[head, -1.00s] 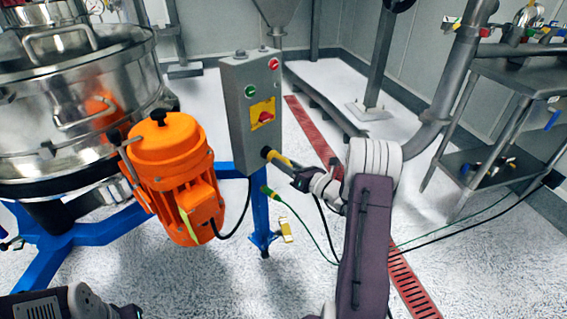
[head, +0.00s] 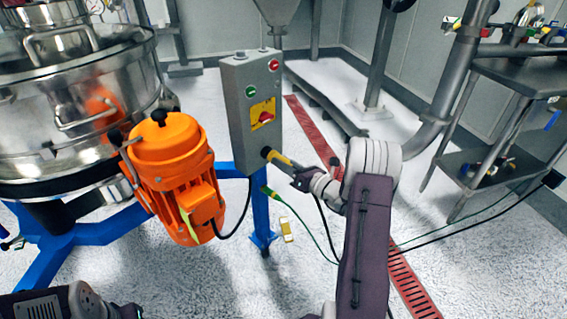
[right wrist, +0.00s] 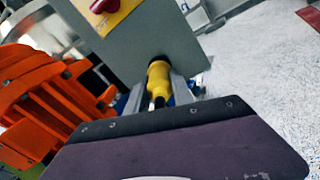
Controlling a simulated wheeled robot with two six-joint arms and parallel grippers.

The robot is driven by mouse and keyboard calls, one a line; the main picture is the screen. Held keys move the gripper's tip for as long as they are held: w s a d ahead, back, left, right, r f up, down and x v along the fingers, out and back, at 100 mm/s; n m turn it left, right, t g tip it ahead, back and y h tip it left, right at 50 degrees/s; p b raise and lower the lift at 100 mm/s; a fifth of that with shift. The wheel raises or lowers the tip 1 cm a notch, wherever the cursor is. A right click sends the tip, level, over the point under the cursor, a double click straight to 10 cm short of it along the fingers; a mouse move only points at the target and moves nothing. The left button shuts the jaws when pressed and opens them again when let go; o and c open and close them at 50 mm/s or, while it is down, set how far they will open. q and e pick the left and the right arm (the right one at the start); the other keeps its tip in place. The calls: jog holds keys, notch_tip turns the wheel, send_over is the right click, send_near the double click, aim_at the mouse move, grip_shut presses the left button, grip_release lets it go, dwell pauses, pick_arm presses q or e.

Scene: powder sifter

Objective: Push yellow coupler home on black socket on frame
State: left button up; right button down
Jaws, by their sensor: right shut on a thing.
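The yellow coupler (head: 280,160) is at the black socket (head: 266,153) on the right side of the grey control box, fixed to the blue frame (head: 260,212). My right gripper (head: 297,174) is shut on the coupler. In the right wrist view the yellow coupler (right wrist: 158,82) lies between the two fingers and its far end meets the black socket (right wrist: 157,62). I cannot tell how deep it sits. My left arm shows at the bottom left of the head view; its fingertips are not clearly visible.
The grey control box (head: 247,110) has green and red buttons and a red-yellow switch. The orange motor (head: 170,165) stands to its left by the steel sifter (head: 75,95). A green cable plug (head: 268,192) hangs below the box. Cables cross the floor at right.

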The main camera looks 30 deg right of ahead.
jog(key=shift+x, duration=0.8)
dwell(0.4)
jog(key=c, duration=1)
grip_release()
jog(key=shift+c, duration=0.2)
jog(key=p+v, duration=0.2)
jog(key=v, duration=0.7)
jog(key=shift+p, duration=0.3)
